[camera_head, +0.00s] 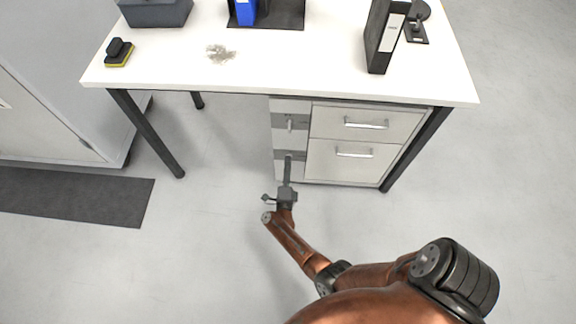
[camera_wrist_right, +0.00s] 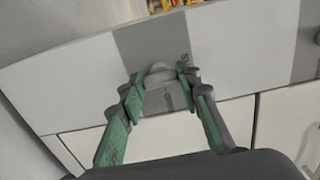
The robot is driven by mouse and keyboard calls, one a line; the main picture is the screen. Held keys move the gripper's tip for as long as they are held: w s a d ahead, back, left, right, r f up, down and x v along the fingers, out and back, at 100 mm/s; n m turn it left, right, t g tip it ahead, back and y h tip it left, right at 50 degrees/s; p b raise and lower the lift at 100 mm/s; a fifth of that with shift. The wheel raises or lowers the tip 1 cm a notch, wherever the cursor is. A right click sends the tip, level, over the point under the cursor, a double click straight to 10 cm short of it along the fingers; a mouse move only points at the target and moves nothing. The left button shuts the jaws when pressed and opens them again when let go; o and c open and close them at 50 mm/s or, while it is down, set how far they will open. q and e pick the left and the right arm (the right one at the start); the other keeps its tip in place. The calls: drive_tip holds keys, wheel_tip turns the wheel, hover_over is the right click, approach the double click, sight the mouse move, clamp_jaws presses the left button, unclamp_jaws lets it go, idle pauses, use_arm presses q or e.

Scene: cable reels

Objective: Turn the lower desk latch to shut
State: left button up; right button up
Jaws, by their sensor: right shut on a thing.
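The lower desk latch (camera_wrist_right: 160,76) is a small grey knob on a darker grey patch of the pale panel, left of the drawers under the desk. My right gripper (camera_head: 288,172) reaches this lower patch from the front in the head view and covers most of the latch there. In the right wrist view its fingers (camera_wrist_right: 160,88) are closed on the latch from both sides. A letter that looks like an S shows beside the right fingertip. The latch's exact turn angle is hard to tell. My left gripper is not in view.
An upper latch (camera_head: 290,123) sits above on the same panel. Two drawers (camera_head: 352,159) with bar handles are to its right. The white desk top (camera_head: 300,70) overhangs them, with a black binder (camera_head: 381,40) on it. A desk leg (camera_head: 147,133) stands left; the floor between is clear.

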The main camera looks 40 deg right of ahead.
drive_tip(key=shift+w+a, duration=0.1)
drive_tip(key=o, duration=1.2)
drive_tip(key=shift+c, duration=0.2)
